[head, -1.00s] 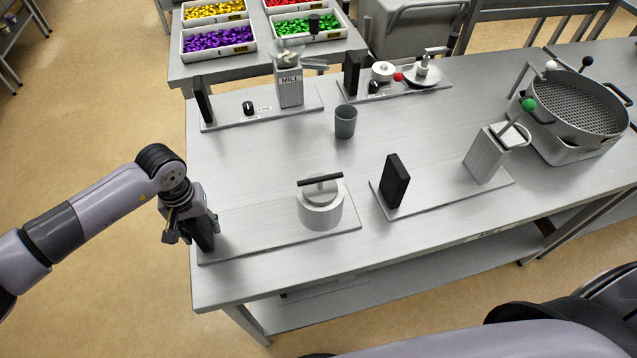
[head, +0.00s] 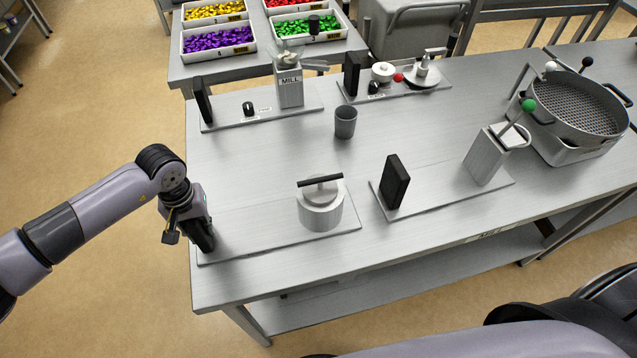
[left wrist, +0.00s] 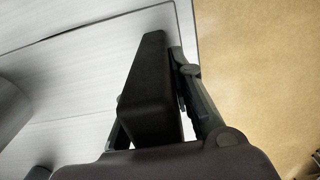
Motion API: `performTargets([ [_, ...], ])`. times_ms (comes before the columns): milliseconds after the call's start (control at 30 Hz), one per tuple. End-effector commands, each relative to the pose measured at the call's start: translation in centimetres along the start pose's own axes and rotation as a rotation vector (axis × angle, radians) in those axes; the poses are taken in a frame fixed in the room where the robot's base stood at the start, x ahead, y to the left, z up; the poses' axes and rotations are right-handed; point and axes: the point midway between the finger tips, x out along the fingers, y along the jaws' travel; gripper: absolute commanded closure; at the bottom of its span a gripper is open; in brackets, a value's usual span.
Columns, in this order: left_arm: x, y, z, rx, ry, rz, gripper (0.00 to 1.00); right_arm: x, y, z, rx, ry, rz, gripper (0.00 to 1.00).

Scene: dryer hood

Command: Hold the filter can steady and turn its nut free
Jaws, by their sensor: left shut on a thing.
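The filter can (head: 321,213) is a silver cylinder, upright on a thin grey base plate (head: 270,228) at the front left of the table. A round cap with a black crossbar (head: 320,180) sits on top of it; I cannot make out the nut apart from this. My left gripper (head: 199,236) is at the left end of the plate, apart from the can. It is shut on a black upright block (left wrist: 150,85), which shows between the fingers in the left wrist view. One finger is mostly hidden behind the block. My right gripper is not in view.
A grey cup (head: 345,122) stands behind the can. To the right is a plate with a black block (head: 395,181) and a metal box with a green-knobbed lever (head: 487,155). A mill (head: 289,88) and a large sieve pan (head: 578,105) stand further off.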

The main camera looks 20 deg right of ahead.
Motion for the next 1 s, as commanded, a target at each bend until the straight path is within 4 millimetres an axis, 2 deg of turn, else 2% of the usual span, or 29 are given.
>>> performTargets([
  [1000, 0.56, 0.00, 0.07, 0.000, -0.001, 0.000, 1.00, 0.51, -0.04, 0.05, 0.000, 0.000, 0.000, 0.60],
])
